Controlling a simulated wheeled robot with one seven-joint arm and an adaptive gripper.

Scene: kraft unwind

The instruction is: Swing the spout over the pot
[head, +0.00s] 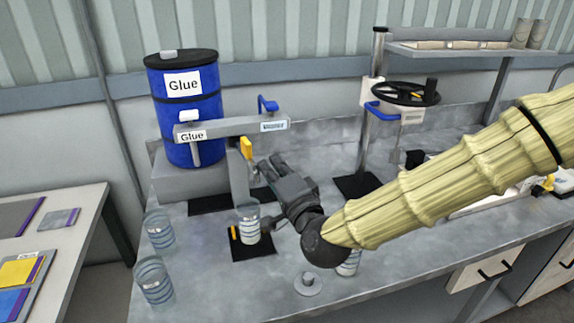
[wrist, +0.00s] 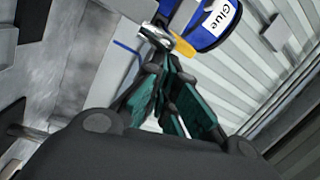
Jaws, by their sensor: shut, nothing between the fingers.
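The grey spout arm (head: 225,127), labelled Glue, reaches across in front of the blue glue drum (head: 193,125). A short white nozzle (head: 195,153) hangs near its left end, and a yellow tab (head: 247,148) hangs near its right part. A clear striped pot (head: 248,225) stands upright on a black mat, right of and below the nozzle. My gripper (head: 268,168) is shut and empty, just right of and below the yellow tab. In the wrist view its fingers (wrist: 165,72) point toward a silver cylinder (wrist: 155,36) and the yellow tab (wrist: 186,46). Contact with the tab cannot be told.
Two more striped jars (head: 159,231) (head: 154,281) stand at the bench's left edge, and another is partly hidden behind my arm. A round metal piece (head: 309,284) lies near the front edge. A post with a black handwheel (head: 405,93) stands right of the spout.

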